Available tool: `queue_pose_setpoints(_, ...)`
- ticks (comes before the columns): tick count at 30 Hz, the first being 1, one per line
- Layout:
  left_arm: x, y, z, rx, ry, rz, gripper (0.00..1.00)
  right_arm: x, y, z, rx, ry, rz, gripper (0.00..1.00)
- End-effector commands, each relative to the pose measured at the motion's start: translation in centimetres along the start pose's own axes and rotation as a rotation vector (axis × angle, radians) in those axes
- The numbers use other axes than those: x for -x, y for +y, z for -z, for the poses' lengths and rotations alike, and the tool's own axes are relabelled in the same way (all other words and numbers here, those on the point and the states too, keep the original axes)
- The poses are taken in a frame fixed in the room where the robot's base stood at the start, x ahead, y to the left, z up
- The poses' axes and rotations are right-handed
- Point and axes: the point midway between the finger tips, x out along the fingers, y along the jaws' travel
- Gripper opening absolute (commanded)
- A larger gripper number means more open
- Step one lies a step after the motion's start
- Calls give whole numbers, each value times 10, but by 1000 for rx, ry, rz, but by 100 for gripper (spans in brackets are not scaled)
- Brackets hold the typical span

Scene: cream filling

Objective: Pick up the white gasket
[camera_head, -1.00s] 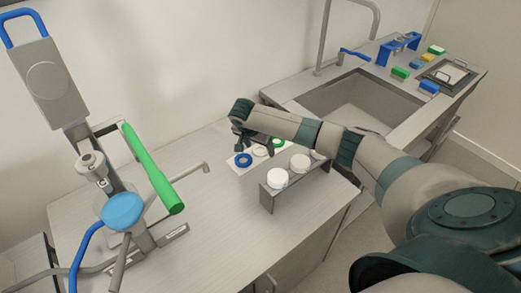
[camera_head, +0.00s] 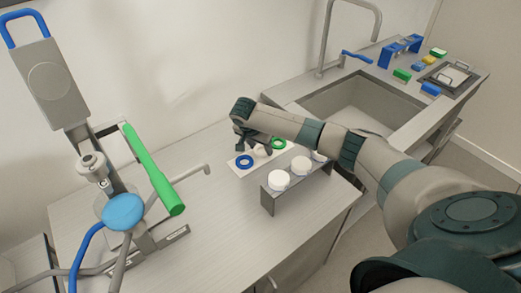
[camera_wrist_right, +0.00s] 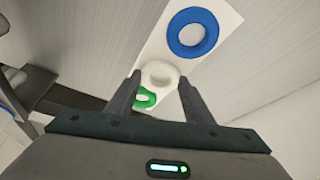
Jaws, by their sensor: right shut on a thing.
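The white gasket (camera_wrist_right: 160,73) is a small ring in the middle of a white board (camera_wrist_right: 228,14), between a blue gasket (camera_wrist_right: 192,32) and a green gasket (camera_wrist_right: 145,98). My right gripper (camera_wrist_right: 160,86) is shut on the white gasket, with one finger on either side of its rim. In the head view the white gasket (camera_head: 261,152) is partly hidden by the right gripper (camera_head: 256,148), and the blue gasket (camera_head: 244,161) and green gasket (camera_head: 279,143) lie to either side. I cannot tell whether the white gasket is clear of the board. My left gripper is not in view.
A dark stand with several white round pieces (camera_head: 279,180) is just in front of the board. A filling machine with a green handle (camera_head: 152,170) stands on the left. A sink (camera_head: 345,108) lies behind right. The front of the counter (camera_head: 220,225) is clear.

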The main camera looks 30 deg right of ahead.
Motion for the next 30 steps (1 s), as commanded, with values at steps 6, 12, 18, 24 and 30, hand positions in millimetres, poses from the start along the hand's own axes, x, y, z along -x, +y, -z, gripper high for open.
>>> queue_pose_setpoints(6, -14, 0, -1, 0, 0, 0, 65, 24, -2, 10, 0, 1, 5, 26)
queue_pose_setpoints(12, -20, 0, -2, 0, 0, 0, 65, 42, 26, 16, 1, 2, 1, 26)
queue_pose_setpoints(18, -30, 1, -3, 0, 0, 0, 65, 62, 60, 20, 0, 2, 2, 26)
queue_pose_setpoints(24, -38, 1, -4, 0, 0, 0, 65, 81, 91, 25, 1, 2, 2, 26)
queue_pose_setpoints(30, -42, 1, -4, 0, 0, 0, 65, 94, 111, 28, 1, 1, 1, 26)
